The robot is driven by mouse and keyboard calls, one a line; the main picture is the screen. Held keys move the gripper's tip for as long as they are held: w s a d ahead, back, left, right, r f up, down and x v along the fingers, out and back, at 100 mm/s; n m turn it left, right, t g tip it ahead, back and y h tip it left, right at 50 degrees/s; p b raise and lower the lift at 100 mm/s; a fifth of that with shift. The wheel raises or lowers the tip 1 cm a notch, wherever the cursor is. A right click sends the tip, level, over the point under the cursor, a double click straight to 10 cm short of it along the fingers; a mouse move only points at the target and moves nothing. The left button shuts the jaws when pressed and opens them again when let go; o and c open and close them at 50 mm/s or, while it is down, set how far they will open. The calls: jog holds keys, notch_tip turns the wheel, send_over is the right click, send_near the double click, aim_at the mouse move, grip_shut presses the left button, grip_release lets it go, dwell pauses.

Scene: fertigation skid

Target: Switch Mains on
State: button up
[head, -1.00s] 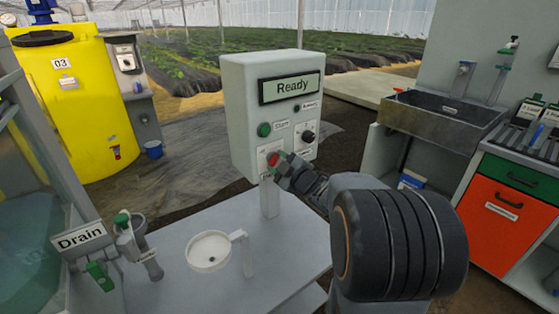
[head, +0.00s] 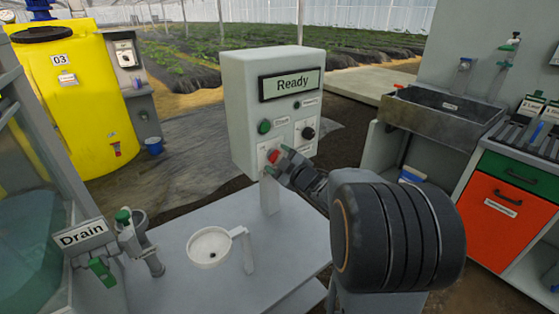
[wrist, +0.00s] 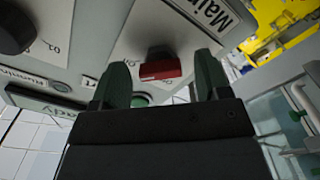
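The Mains switch is a red handle (head: 273,157) on a white plate, low on the left of the front of the grey control box (head: 240,110). In the wrist view the red handle (wrist: 160,69) sits on a dark base, under the Mains label (wrist: 208,12), seen turned over. My gripper (head: 279,160) is at the switch. In the wrist view my gripper (wrist: 162,75) is open, one green finger on each side of the handle, with gaps showing. Whether the handle is fully between the tips is hard to tell. The plate's position markings are partly hidden.
The box also has a Ready display (head: 291,85), a green button (head: 264,127) and a black knob (head: 308,133). A white cup holder (head: 209,247) and the Drain valve (head: 101,270) are at the lower left. A sink (head: 440,112) stands to the right.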

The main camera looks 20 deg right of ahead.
jog(key=shift+s, duration=0.1)
jog(key=s+d, duration=0.2)
jog(key=s, duration=1.1)
jog(key=shift+s+d, duration=0.2)
jog(key=shift+d, duration=0.1)
